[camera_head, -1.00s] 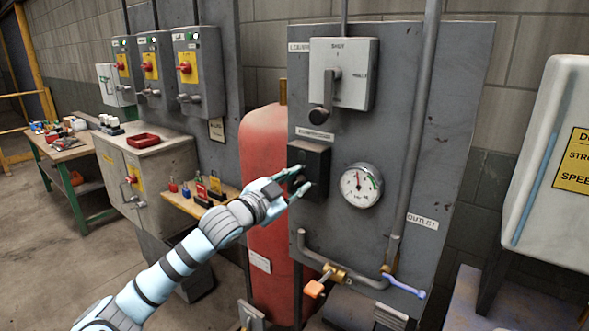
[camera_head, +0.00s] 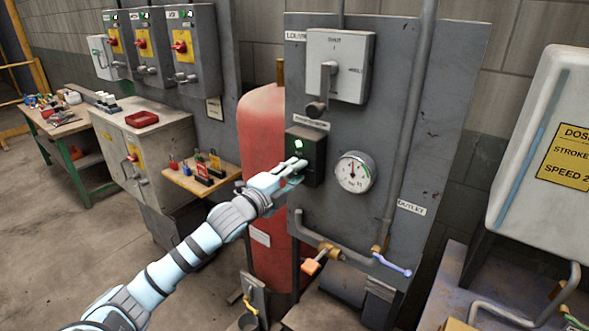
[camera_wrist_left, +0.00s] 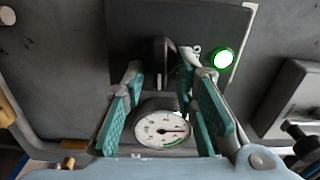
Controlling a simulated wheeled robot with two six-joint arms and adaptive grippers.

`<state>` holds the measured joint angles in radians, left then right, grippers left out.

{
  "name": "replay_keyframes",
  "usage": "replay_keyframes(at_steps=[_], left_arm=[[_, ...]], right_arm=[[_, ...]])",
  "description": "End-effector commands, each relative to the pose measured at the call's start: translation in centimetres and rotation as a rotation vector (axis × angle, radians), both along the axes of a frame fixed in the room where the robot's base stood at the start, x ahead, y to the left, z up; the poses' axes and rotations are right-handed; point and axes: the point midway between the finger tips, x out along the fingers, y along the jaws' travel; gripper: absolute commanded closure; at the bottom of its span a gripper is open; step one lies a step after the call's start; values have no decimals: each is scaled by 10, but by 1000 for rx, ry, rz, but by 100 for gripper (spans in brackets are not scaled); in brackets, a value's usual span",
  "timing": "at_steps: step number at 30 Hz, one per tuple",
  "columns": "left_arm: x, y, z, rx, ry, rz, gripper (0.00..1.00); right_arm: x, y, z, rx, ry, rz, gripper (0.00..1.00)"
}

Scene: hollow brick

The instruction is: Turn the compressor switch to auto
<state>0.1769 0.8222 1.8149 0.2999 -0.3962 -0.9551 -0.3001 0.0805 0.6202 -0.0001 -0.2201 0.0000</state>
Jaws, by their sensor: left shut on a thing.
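The compressor switch box (camera_head: 316,152) is a small black box on the grey panel, left of the round gauge. A lit green-ringed lamp (camera_head: 299,145) is on its face, and the lamp also shows in the left wrist view (camera_wrist_left: 223,58). My left gripper (camera_head: 297,167) is at the front of the box. In the left wrist view, its teal fingers stand either side of the dark switch knob (camera_wrist_left: 160,57), shut on it. The knob is mostly hidden in the head view, and I cannot read its position marks. My right gripper is not in view.
The pressure gauge (camera_head: 355,172) is just right of the switch box. A grey isolator box (camera_head: 343,65) with a handle is above. A red tank (camera_head: 263,135) stands behind my arm. Pipes with an orange-handled valve (camera_head: 311,267) run below.

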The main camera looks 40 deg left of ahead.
Motion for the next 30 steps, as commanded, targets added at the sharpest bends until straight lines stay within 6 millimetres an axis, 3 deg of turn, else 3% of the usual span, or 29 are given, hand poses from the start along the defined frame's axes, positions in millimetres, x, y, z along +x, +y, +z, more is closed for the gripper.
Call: replay_keyframes(at_steps=[22,23,24,26,30], left_arm=[[0,0,-4,96,7,2,100],[0,0,-4,96,7,2,70],[0,0,-4,95,6,2,64],[0,0,-3,95,6,2,55],[0,0,-3,96,4,1,55]], right_arm=[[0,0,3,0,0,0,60],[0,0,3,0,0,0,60],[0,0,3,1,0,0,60],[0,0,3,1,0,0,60],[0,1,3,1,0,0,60]])
